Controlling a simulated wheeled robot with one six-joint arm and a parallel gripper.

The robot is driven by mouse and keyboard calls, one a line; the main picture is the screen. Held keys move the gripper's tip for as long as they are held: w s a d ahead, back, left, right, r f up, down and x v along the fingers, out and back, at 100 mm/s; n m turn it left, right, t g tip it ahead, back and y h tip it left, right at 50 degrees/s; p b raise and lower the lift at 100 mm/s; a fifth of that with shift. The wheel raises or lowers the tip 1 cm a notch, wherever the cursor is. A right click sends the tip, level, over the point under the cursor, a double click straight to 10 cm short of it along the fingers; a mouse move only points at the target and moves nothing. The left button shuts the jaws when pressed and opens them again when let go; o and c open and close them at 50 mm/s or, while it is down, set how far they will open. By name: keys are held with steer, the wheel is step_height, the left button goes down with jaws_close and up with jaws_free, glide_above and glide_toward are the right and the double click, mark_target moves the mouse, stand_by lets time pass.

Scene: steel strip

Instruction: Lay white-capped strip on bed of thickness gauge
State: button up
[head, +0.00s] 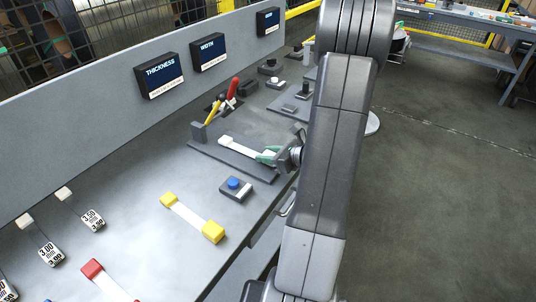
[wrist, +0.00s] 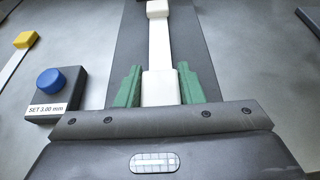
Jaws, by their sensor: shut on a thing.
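The white-capped strip (head: 243,148) is a pale flat bar with a white block at each end. My gripper (head: 268,155), with green fingers, is shut on its near white cap. In the wrist view, the green fingers of my gripper (wrist: 160,88) flank that cap, and the strip (wrist: 159,40) runs straight away from me to its far cap. The strip lies lengthwise over the dark bed of the thickness gauge (head: 215,155), which also shows in the wrist view (wrist: 125,45). I cannot tell whether the strip touches the bed. The THICKNESS display (head: 160,75) is on the panel behind.
A block with a blue button (head: 235,187) sits beside the bed, labelled SET 3.00 mm in the wrist view (wrist: 50,95). A yellow-capped strip (head: 192,218) and a red-capped strip (head: 105,280) lie nearer.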

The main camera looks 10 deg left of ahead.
steer(key=shift+f, duration=0.25)
steer(key=o, duration=1.1)
steer(key=shift+o, duration=0.2)
steer(key=shift+d, duration=0.1)
steer(key=b+v, duration=0.1)
steer(key=v, duration=1.2)
steer(key=shift+d, duration=0.3)
steer(key=shift+s+a, duration=0.1)
